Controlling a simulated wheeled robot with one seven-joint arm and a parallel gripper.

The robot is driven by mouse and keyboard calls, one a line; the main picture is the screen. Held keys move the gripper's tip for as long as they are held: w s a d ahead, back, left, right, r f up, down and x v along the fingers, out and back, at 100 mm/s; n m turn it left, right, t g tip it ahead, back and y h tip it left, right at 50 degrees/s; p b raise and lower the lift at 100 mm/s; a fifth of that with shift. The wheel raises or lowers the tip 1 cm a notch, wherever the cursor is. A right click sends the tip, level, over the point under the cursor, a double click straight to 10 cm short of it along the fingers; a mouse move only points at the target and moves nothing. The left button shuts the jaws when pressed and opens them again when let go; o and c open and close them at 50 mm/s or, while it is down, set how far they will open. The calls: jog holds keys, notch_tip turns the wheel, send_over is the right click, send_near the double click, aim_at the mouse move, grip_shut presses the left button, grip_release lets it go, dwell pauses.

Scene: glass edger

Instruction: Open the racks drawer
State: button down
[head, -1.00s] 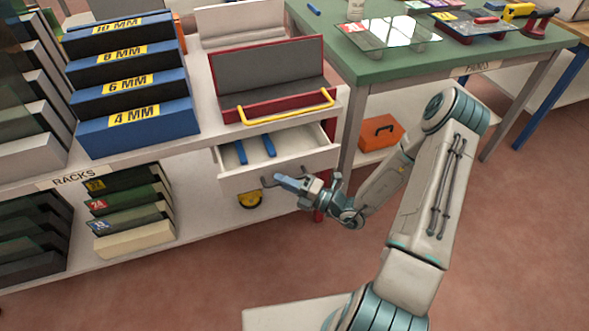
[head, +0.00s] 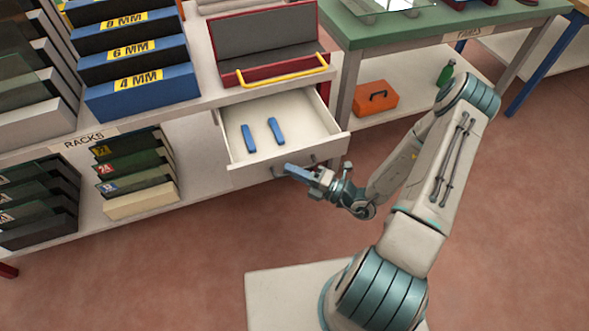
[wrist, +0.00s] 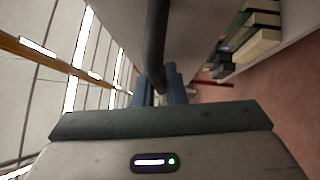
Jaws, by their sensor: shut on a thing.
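The racks drawer (head: 240,177) is a white drawer under the racks counter, pulled well out in the head view. Two blue bars (head: 262,133) lie inside it. My gripper (head: 291,170) is at the drawer's front face, shut on its handle (head: 307,161). In the wrist view the dark handle bar (wrist: 156,45) runs between my gripper's blue fingers (wrist: 160,95). The fingers partly hide the handle in the head view.
A red case with a yellow handle (head: 268,76) stands on the counter above the drawer. Blue labelled racks (head: 140,80) stand to its left. An orange toolbox (head: 375,98) sits on the shelf under the green table (head: 440,25). The floor in front is clear.

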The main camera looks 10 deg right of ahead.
jog(key=c, duration=1.8)
grip_release()
jog(key=shift+o, duration=0.2)
jog(key=v, duration=1.4)
jog(key=shift+p, duration=0.3)
jog(key=shift+a, duration=0.1)
